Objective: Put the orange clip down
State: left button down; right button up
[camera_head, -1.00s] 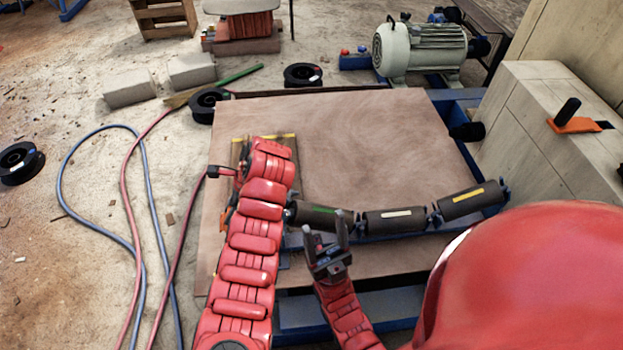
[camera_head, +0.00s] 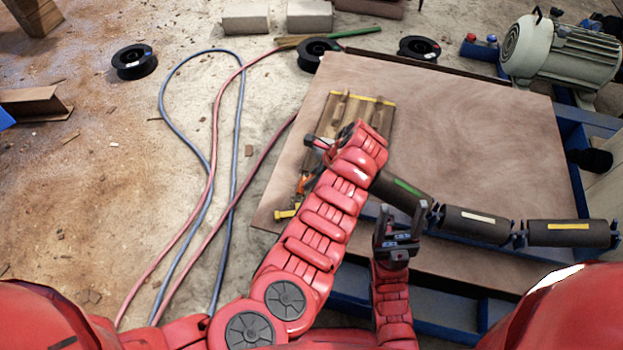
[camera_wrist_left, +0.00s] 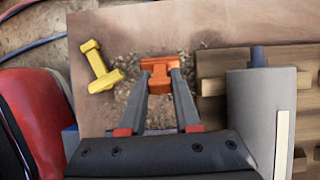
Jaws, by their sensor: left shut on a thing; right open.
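The orange clip (camera_wrist_left: 160,72) is between the fingertips of my left gripper (camera_wrist_left: 158,82) in the left wrist view. The gripper is shut on it. In the head view, a small orange part of it (camera_head: 303,184) shows beside my left arm, which hides much of the gripper (camera_head: 310,172). The clip is over the left part of the brown board (camera_head: 460,110); I cannot tell whether it touches the board. My right gripper (camera_head: 400,222) is open and empty, near the board's front edge.
A yellow clip (camera_wrist_left: 100,66) lies left of the orange one; it also shows in the head view (camera_head: 286,213). The board's upper right is clear. Hoses (camera_head: 215,185) lie on the floor at left.

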pick_arm(q)
jog(key=c, duration=0.6)
grip_release()
jog(key=p+v, duration=0.3)
jog(key=v, duration=0.4)
jog(key=shift+d+r, duration=0.1)
jog(key=shift+r, duration=0.25)
